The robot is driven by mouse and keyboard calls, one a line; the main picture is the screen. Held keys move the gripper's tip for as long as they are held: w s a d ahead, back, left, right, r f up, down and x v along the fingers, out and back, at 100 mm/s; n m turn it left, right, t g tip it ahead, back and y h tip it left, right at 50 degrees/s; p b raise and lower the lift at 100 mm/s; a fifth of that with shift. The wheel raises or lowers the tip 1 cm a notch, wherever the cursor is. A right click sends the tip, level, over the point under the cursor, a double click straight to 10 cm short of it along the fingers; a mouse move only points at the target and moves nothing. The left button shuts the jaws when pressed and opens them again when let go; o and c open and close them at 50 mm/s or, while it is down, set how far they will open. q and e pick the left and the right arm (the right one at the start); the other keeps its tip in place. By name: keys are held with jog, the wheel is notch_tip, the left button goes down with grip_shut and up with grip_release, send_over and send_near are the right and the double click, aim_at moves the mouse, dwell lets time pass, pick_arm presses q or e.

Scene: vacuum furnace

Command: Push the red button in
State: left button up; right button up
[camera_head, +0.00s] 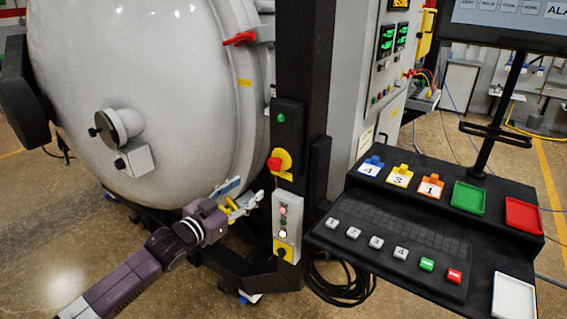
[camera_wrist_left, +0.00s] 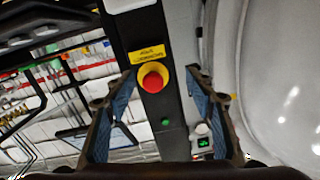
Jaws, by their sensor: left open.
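A round red button (camera_head: 275,163) with a yellow surround sits on the dark upright post beside the furnace. It also shows in the left wrist view (camera_wrist_left: 153,80), framed between my fingers. My left gripper (camera_head: 248,191) is open and empty, left of the post and a little below the button in the head view. Its blue-padded fingers (camera_wrist_left: 159,76) are spread to either side of the button in the wrist view. I cannot tell the exact gap, but no contact shows. My right gripper is not in view.
A small green light (camera_head: 281,118) sits above the button. A grey switch box (camera_head: 286,228) hangs below it on the post. The large rounded furnace door (camera_head: 150,60) stands left. A black console (camera_head: 430,215) with trays and keys stands right, with a red key (camera_head: 454,276).

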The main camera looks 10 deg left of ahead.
pick_arm(q)
jog(key=h, duration=0.1)
send_near(272, 165)
jog(key=w, duration=0.1)
jog(key=shift+m, duration=0.4)
jog(key=p+x, duration=0.2)
jog(key=x, duration=0.4)
jog(key=shift+w+d, duration=0.1)
jog(key=shift+d, duration=0.15)
jog(key=shift+w+d+f, duration=0.1)
jog(key=shift+w+d, duration=0.1)
jog(key=shift+w, duration=0.25)
jog(key=c, duration=0.4)
grip_shut()
